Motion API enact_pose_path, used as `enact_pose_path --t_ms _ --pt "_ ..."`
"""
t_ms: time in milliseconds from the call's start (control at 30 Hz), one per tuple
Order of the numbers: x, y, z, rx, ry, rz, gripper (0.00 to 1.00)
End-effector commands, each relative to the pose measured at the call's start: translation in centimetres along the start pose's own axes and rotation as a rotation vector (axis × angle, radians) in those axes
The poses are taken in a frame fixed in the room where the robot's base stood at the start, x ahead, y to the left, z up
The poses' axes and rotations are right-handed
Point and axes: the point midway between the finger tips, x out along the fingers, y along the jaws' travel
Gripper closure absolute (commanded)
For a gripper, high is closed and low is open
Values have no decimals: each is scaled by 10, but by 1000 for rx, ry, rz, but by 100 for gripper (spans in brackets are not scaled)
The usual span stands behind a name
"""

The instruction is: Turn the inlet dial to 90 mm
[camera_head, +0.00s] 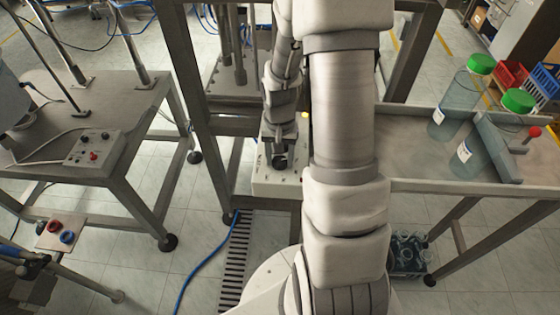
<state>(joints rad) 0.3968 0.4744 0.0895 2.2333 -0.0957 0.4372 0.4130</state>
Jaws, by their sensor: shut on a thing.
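My gripper (279,152) points down at a pale control box (264,187) in the middle of the view, just left of my large arm links. It is shut on a dark round knob, the dial (281,163), on the top face of the box. Small dark marks and lettering show on the box beside the dial. They are too small to read, so I cannot tell the dial's setting. My arm hides the right part of the box.
A metal table (430,130) at right holds clear bottles with green caps (481,64) and a red-knobbed lever (534,132). A steel table (110,105) at left carries a small switch box (95,148). A crate of glassware (408,255) and a blue hose (205,262) lie on the floor.

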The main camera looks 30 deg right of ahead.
Motion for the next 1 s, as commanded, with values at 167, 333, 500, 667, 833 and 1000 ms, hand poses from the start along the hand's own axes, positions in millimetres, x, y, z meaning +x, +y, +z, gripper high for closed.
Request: enact_pose_path --t_ms 167,333,500,667,833,1000 --pt "2 -2 0 167 2 0 100" --pt "1 -2 0 329 1 0 100" --pt "0 -3 0 490 0 1 100" --pt "-1 -3 0 643 0 1 100" --pt "-1 -4 -1 798 -1 1 100" --pt "-2 -4 -1 935 -1 2 100"
